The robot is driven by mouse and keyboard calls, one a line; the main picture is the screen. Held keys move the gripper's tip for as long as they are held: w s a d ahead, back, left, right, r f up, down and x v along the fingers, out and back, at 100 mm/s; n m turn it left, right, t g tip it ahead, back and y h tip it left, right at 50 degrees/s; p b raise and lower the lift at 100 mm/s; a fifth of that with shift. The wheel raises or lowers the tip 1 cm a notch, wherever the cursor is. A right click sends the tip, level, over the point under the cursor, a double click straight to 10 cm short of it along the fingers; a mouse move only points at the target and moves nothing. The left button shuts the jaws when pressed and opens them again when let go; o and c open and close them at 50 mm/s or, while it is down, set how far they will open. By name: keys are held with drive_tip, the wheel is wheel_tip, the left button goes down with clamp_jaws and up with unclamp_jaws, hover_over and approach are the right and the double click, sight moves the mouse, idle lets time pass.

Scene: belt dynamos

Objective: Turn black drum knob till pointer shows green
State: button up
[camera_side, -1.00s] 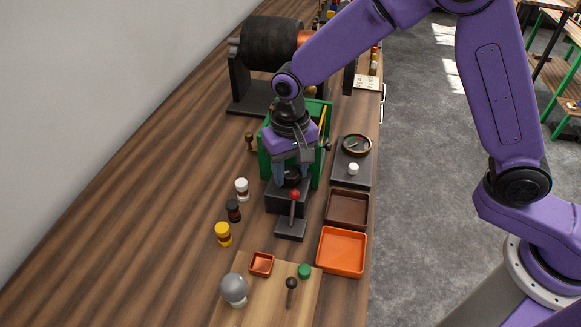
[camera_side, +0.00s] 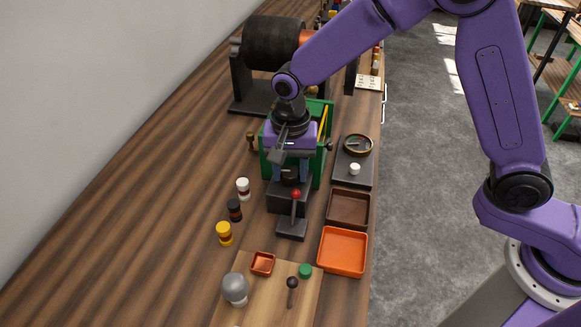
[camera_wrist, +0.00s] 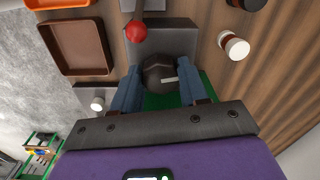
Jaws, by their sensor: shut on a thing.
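The black drum knob (camera_side: 290,176) sits on a dark block (camera_side: 284,200) in front of the green frame. In the wrist view the knob (camera_wrist: 158,70) shows from above, with a pale line on its top. My gripper (camera_side: 291,172) points down and is shut on the knob, a blue finger on each side; both fingers flank it in the wrist view (camera_wrist: 160,90). A round brass-rimmed dial (camera_side: 358,145) stands on a dark plate to the right. Its pointer and colours are too small to read.
A red-tipped lever (camera_side: 296,195) stands close in front of the knob. Brown (camera_side: 348,208) and orange (camera_side: 342,251) trays lie to the right. Several small jars, including a yellow one (camera_side: 225,234), stand to the left. A black drum (camera_side: 271,43) is behind.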

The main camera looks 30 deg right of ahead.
sight(291, 172)
idle(0.3)
drive_tip(key=o, duration=1.1)
drive_tip(key=shift+c, duration=0.2)
drive_tip(key=shift+r, duration=0.1)
wheel_tip(291, 172, up, 17)
drive_tip(key=shift+r, duration=0.15)
